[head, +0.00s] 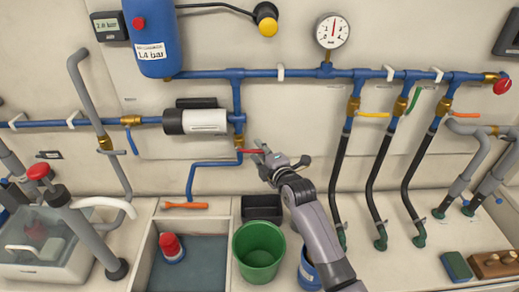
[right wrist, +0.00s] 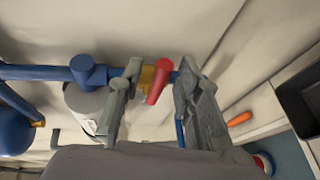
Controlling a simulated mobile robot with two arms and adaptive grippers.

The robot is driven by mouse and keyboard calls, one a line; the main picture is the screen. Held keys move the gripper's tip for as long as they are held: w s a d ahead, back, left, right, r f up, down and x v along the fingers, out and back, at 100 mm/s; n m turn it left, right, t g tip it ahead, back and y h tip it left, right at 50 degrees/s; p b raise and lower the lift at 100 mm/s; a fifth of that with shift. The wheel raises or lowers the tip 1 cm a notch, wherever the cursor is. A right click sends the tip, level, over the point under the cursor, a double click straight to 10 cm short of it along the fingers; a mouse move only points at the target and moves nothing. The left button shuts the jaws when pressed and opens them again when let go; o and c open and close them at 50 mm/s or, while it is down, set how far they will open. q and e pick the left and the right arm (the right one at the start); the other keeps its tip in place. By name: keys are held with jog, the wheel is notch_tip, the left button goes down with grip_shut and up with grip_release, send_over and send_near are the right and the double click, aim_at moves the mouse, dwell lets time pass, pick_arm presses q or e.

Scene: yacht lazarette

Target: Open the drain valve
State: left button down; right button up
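A small brass valve (head: 239,143) with a red lever (head: 250,151) sits on the blue pipe below the white pump; I take it as the drain valve, though no label is readable. Its lever points sideways to the right, across the vertical pipe. My right gripper (head: 264,153) is at the lever's free end. In the right wrist view, its two fingers (right wrist: 160,68) are spread, with the red lever (right wrist: 158,82) between them and the brass body (right wrist: 146,77) behind. A gap shows on the lever's right; contact on the left is unclear. My left gripper is out of view.
A white-and-black pump (head: 203,121) is up left. Below are a green bucket (head: 259,252), a black tray (head: 262,208) and a sink (head: 145,255) with a red-topped object (head: 171,248).

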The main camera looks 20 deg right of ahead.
jog(key=shift+w, duration=0.2)
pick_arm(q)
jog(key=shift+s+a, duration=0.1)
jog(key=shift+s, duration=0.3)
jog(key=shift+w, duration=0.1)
pick_arm(e)
jog(key=c, duration=0.5)
grip_shut()
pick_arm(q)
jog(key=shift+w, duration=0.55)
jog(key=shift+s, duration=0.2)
